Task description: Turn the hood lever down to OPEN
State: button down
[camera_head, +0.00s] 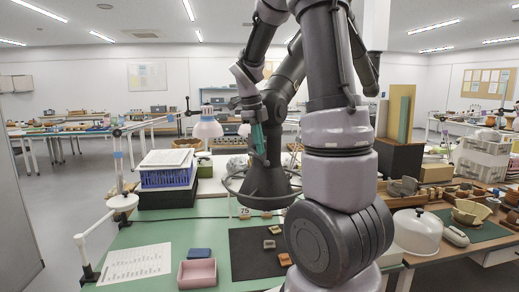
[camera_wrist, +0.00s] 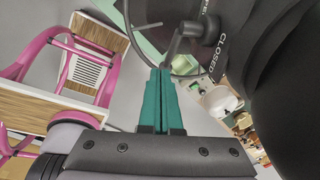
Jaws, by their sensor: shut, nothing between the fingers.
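The dark cone-shaped hood (camera_head: 267,184) stands over the green bench, with a wire ring around its lower part. In the wrist view the grey hood lever (camera_wrist: 178,42) runs from a round hub (camera_wrist: 208,28) on a dark surface marked CLOSED, with a second, partly cut-off word beside the hub. My gripper (camera_wrist: 167,70) has its teal fingers shut together and empty, with the tips beside the lever's free end. I cannot tell whether they touch. In the head view my gripper (camera_head: 258,150) is at the hood's upper left side. The lever cannot be made out there.
A blue crate (camera_head: 168,178), a pink tray (camera_head: 197,273), a blue block (camera_head: 200,253) and a printed sheet (camera_head: 137,263) lie on the left bench. Small sherds (camera_head: 270,244) lie on a dark mat. A white dome (camera_head: 417,231) stands at right. Pink-framed furniture (camera_wrist: 90,60) shows in the wrist view.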

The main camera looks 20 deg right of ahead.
aim_at(260, 157)
jog(key=shift+w+d+f, duration=0.25)
jog(key=shift+w+f, duration=0.3)
jog(key=shift+f, duration=0.05)
jog(key=shift+s+f+t, duration=0.1)
jog(key=shift+f+t, duration=0.1)
jog(key=shift+t, duration=0.3)
notch_tip(260, 157, down, 3)
jog(key=t+y, duration=0.1)
jog(key=t, duration=0.1)
jog(key=shift+r+t+y, duration=0.15)
jog(key=shift+t+y, duration=0.25)
jog(key=shift+w+a+f, duration=0.3)
jog(key=shift+w+f, duration=0.3)
jog(key=shift+f, duration=0.2)
jog(key=shift+w, duration=0.1)
dwell(0.6)
dwell(1.1)
